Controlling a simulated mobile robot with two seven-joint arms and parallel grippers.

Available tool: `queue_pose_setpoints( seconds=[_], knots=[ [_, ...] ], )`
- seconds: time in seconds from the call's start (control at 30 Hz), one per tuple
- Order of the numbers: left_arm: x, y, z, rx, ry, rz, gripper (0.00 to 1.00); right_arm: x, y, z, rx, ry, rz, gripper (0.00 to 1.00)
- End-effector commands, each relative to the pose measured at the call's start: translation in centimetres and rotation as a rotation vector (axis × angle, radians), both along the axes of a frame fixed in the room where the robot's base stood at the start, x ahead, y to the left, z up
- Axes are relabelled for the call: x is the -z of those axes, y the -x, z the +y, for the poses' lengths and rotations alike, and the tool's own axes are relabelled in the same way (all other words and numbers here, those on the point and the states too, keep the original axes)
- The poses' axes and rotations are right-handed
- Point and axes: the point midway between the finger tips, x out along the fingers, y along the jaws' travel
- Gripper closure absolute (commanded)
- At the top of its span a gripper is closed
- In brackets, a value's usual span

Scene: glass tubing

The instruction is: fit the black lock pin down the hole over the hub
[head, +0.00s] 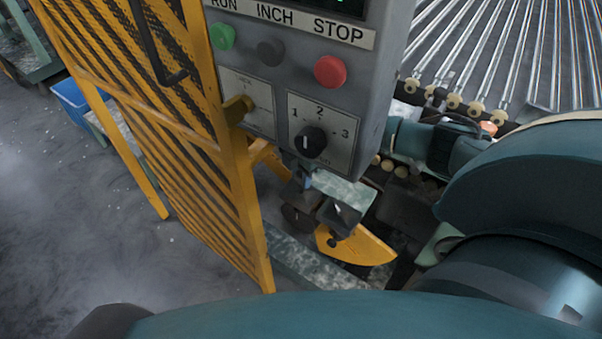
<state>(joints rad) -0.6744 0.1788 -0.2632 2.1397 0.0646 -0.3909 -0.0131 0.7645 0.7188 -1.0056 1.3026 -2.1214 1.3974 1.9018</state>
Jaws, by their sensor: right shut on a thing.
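My right gripper (340,220) is a small dark shape in front of the grey-green metal bracket, low in the middle of the head view. It is shut on the black lock pin (333,242), of which only a small dark knob shows. The pin is over the upper left part of a yellow guard plate (362,247). A dark round disc (297,216), partly hidden, is just left of the gripper. The hub and the hole cannot be made out, so whether the pin touches or enters anything cannot be told. My left gripper is not in view.
The grey control box (270,78) with its buttons and dial hangs close above the work spot. A yellow mesh fence panel (170,130) stands at left. Glass tubes (480,50) lie on rollers at upper right. Open floor (80,230) is beyond the fence.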

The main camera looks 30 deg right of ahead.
Motion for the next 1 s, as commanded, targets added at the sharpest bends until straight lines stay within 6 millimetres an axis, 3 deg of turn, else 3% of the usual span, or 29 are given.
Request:
queue_pose_setpoints(
  seconds=[1.0],
  knots=[
    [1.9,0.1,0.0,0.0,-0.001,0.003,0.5,2.7,0.0,0.0,-0.001,0.0,-0.001,0.95]
  ],
)
